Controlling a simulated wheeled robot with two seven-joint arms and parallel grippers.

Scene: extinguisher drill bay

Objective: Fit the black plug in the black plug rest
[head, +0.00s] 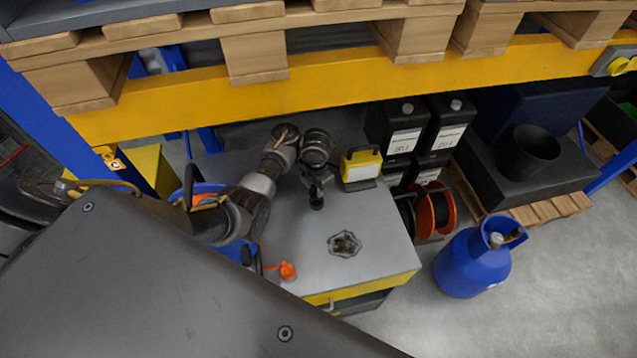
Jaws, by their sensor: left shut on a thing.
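My left gripper (315,189) reaches in from the left over the grey bench top and points down. It is shut on the black plug (317,202), a small dark piece under the fingertips. I cannot tell how far the plug is above the bench top. A small black piece (247,256) shows at the bench's left edge, partly behind my arm; I cannot tell whether it is the black plug rest. My right gripper is not in view.
A yellow beam (330,92) runs behind. A blue gas bottle (470,264) stands on the floor to the right.

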